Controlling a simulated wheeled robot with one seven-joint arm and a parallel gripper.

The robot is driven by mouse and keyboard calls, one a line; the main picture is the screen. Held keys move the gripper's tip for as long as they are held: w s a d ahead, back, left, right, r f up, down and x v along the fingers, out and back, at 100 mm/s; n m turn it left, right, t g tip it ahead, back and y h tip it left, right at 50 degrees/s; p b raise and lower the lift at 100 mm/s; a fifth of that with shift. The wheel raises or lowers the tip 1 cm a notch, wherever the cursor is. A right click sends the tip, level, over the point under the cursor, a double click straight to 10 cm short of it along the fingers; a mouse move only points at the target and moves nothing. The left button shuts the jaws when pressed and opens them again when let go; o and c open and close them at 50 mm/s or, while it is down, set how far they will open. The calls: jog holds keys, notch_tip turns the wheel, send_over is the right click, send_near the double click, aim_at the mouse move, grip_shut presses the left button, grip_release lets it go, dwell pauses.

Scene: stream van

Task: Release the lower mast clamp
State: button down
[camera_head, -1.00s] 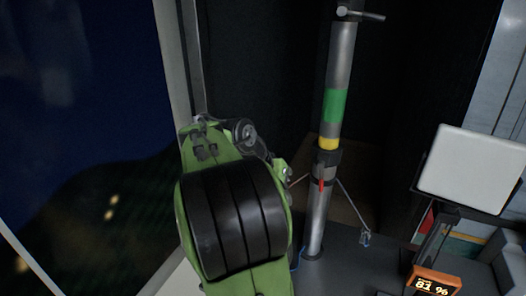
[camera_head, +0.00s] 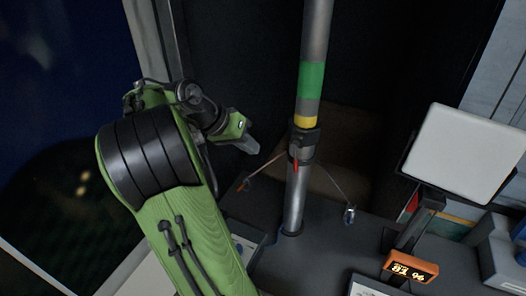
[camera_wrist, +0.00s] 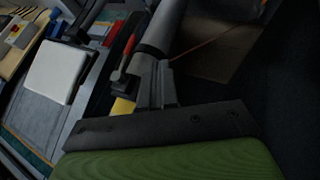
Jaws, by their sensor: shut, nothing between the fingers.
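The grey mast (camera_head: 314,35) stands upright with a green band and a yellow band. The lower clamp is a dark collar (camera_head: 304,137) just below the yellow band. Its red lever (camera_head: 295,163) hangs down along the mast. In the wrist view, the mast (camera_wrist: 166,24) and the red lever (camera_wrist: 130,44) show just beyond the fingers. My gripper (camera_head: 251,145) is shut and empty, left of the collar with a gap in the head view. Its fingers show in the wrist view (camera_wrist: 155,80), overlapping part of the clamp; contact cannot be told there.
Thin stays run from the collar to fittings, one at the right (camera_head: 349,215). A white panel (camera_head: 468,151) stands at the right, above an orange display (camera_head: 411,266). A dark window lies at the left. Dark open space surrounds the mast's upper part.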

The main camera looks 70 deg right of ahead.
aim_at(294, 166)
jog(key=s+d+f+b, duration=0.1)
jog(key=s+d+f, duration=0.2)
jog(key=s+f, duration=0.3)
jog(key=shift+s+d, duration=0.4)
jog(key=shift+s, duration=0.4)
jog(key=shift+s+g, duration=0.3)
jog(key=shift+g, duration=0.2)
jog(key=shift+s+a+f+n+g+p, duration=0.1)
jog(key=shift+s+n+g+p, duration=0.15)
jog(key=shift+g+p, duration=0.35)
jog(key=shift+s+f+n+g+p, duration=0.1)
jog(key=shift+s+n+g+p, duration=0.15)
jog(key=shift+g+p, duration=0.3)
jog(key=s+n+g, duration=0.1)
jog(key=g, duration=0.2)
jog(key=s+r+n+g+h, duration=0.1)
jog(key=s+g, duration=0.1)
jog(key=s+n+g+h+p, duration=0.1)
jog(key=n+g, duration=0.1)
jog(key=g, duration=0.1)
jog(key=shift+s+a+r+g, duration=0.2)
jog(key=shift+s+r+g, duration=0.15)
jog(key=shift+s, duration=0.05)
